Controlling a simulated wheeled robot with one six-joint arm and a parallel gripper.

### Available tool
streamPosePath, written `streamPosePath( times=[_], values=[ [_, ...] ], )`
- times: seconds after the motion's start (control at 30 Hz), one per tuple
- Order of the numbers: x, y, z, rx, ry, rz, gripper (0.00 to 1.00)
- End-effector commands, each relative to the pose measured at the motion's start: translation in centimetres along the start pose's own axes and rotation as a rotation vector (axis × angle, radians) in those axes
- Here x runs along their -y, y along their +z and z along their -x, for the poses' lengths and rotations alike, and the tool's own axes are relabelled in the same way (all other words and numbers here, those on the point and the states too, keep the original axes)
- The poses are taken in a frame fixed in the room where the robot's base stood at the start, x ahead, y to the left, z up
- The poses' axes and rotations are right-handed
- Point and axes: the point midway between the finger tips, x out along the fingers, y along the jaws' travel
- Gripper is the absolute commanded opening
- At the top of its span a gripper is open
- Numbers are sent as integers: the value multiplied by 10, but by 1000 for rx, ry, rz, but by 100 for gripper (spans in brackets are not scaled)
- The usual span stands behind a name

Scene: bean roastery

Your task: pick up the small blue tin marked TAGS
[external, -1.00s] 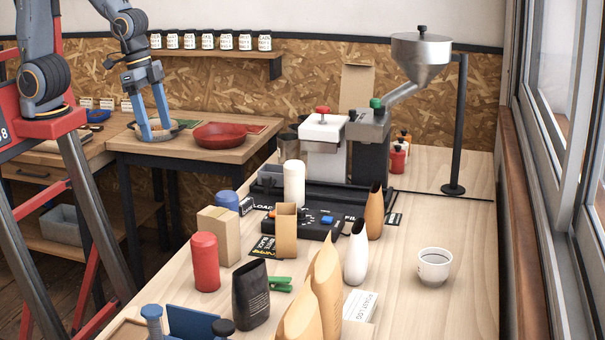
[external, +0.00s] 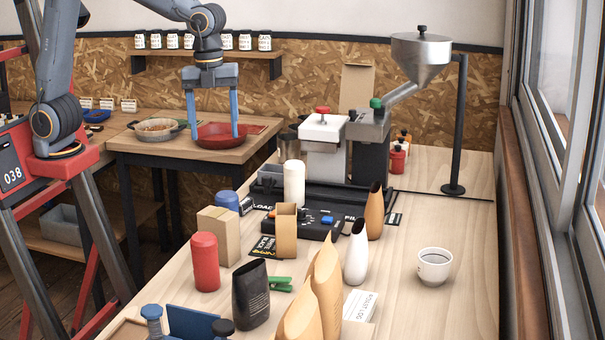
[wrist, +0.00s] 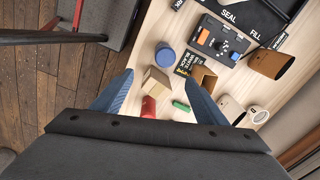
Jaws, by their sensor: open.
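A small blue tin (external: 228,200) stands on the wooden bench, behind a cardboard box (external: 218,232); its lower part is partly hidden, and I cannot read any mark on it. In the wrist view the tin (wrist: 165,52) shows from above, just beyond the fingertips and roughly midway between them. My gripper (external: 212,138) is open and empty, pointing down in the air. It is apart from the tin and above it.
The box (wrist: 156,80) and a red canister (external: 205,262) stand close in front of the tin. An open brown carton (external: 286,231) and a black sealing machine (external: 318,225) are to its right. The bench's right side is mostly clear around a white cup (external: 434,266).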

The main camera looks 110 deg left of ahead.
Motion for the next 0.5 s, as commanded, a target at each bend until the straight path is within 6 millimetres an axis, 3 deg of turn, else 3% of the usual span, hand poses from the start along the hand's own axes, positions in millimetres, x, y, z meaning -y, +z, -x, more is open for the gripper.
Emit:
streamPosePath(
  times=[0.37, 0.5],
  values=[
    [28, -4, -2, 5, 40, -270, 67],
    [23, -3, -42, 6, 46, -264, 67]
  ],
)
